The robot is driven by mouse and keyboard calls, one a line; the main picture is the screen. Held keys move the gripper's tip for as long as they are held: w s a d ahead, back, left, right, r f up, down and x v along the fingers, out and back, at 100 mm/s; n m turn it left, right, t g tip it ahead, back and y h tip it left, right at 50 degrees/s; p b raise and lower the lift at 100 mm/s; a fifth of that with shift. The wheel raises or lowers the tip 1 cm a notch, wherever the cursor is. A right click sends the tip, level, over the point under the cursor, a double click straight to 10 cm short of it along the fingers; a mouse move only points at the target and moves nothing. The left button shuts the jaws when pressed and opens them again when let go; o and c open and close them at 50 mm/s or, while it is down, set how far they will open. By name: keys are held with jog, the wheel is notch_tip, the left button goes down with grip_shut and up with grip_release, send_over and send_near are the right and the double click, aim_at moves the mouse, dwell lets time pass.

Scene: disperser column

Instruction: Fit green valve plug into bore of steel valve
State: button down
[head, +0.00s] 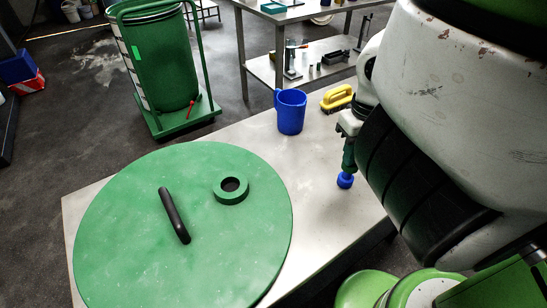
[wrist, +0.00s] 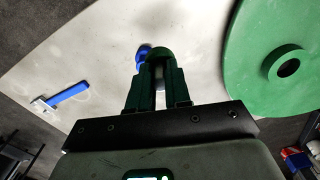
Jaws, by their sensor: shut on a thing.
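My gripper (head: 347,165) is at the right of the pale table, with its fingers pointing down. In the wrist view its dark green fingers (wrist: 160,88) are closed around a narrow piece. A rounded green piece (wrist: 160,53), apparently the valve plug, shows at the fingertips; the fingers hide much of it. A blue round piece (head: 345,180) sits just below the fingertips, also partly visible in the wrist view (wrist: 143,53); I cannot tell whether it touches the plug. A raised green ring with a dark bore (head: 231,199) is on the large green lid (head: 120,220). I cannot clearly identify a steel valve.
A black handle (head: 174,215) stands up from the lid. A blue mug (head: 291,112) and yellow brush (head: 337,99) stand behind my gripper. A blue-handled tool (wrist: 70,92) lies on the table in the wrist view. Bare tabletop lies between lid and gripper.

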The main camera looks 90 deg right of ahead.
jog(key=w+d+f, duration=0.2)
jog(key=w+f, duration=0.1)
jog(key=w, duration=0.1)
jog(key=w+d+f+p, duration=0.1)
jog(key=w+d+f, duration=0.1)
jog(key=w+d, duration=0.1)
jog(key=w+d+f+p, duration=0.1)
jog(key=w+d+f, duration=0.1)
jog(key=w+f, duration=0.1)
jog(key=shift+w+d+f, duration=0.15)
jog(key=shift+w+f, duration=0.15)
jog(key=shift+w, duration=0.5)
jog(key=shift+w+d+f+p, duration=0.3)
jog(key=shift+w+f, duration=0.2)
jog(key=shift+f, duration=0.2)
jog(key=shift+s+f+p, duration=0.1)
jog(key=shift+f+p, duration=0.3)
jog(key=shift+f, duration=1.1)
jog(key=shift+f+b, duration=0.2)
jog(key=shift+b, duration=0.15)
jog(key=c, duration=1.1)
grip_release()
jog(key=shift+r, duration=0.1)
